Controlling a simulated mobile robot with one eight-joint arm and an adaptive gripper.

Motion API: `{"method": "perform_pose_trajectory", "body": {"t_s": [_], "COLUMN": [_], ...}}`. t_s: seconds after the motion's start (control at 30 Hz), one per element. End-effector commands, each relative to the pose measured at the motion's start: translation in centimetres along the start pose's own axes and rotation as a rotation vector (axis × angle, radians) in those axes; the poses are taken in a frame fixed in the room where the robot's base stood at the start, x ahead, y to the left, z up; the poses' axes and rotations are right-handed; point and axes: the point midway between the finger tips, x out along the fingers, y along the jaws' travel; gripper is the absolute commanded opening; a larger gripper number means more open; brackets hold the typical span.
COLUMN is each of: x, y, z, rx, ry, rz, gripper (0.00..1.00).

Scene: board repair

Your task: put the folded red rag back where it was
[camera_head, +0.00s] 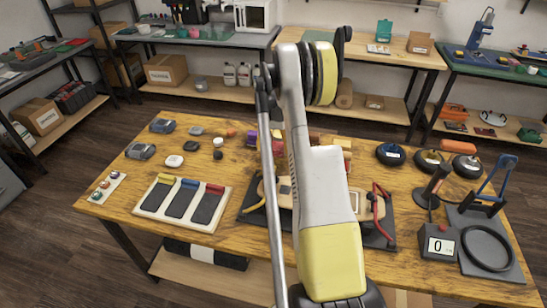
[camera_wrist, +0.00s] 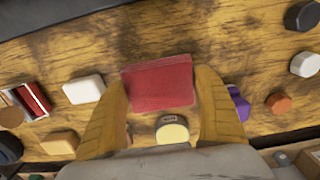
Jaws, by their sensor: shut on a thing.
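The folded red rag (camera_wrist: 158,85) shows in the wrist view as a flat red block with a lighter top fold. My gripper (camera_wrist: 162,80) has its two yellow fingers on either side of the rag, shut on it. Wooden table surface shows around and beyond the rag; I cannot tell how high above the table it is. In the head view my own arm hides the gripper and the rag.
In the wrist view a white block (camera_wrist: 84,89) lies left of the rag, and a round cream-topped item (camera_wrist: 172,129) lies between the fingers' bases. A purple item (camera_wrist: 238,103) is close to the right finger. The head view shows a crowded wooden table (camera_head: 110,222).

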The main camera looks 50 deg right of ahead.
Motion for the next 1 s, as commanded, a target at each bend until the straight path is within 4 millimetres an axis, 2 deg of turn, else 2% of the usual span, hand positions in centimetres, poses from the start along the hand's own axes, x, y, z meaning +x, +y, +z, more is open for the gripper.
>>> {"method": "perform_pose_trajectory", "body": {"t_s": [0.2, 0.6, 0.63, 0.67, 0.7, 0.9, 1.0], "x": [3.5, 4.0, 3.8, 3.8, 3.8, 3.7, 3.0], "y": [0.0, 0.1, 0.1, 0.1, 0.1, 0.1, 0.1], "z": [0.0, 0.0, 0.0, 0.0, 0.0, 0.0, 0.0], "rx": [0.0, 0.0, 0.0, 0.0, 0.0, 0.0, 0.0], "ry": [0.0, 0.0, 0.0, 0.0, 0.0, 0.0, 0.0], "rz": [0.0, 0.0, 0.0, 0.0, 0.0, 0.0, 0.0], "gripper": [0.45, 0.45, 0.87, 0.96, 1.0, 1.0, 1.0]}}
